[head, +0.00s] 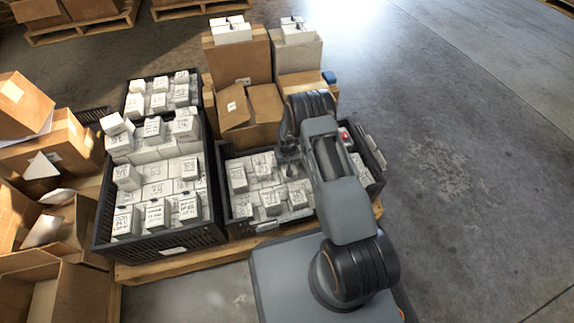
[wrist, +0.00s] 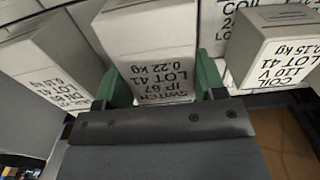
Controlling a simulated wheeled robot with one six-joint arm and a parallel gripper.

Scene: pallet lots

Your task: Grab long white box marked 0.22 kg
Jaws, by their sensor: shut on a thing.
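The long white box marked 0.22 kg (wrist: 150,35) is in the middle of the wrist view. In the head view my gripper (head: 287,163) is over the right black crate (head: 268,227). My arm covers part of that crate, and I cannot make out the held box there.
A larger black crate (head: 170,242) of white boxes is at left. Cardboard boxes (head: 240,60) stand behind. Floor at right is clear.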

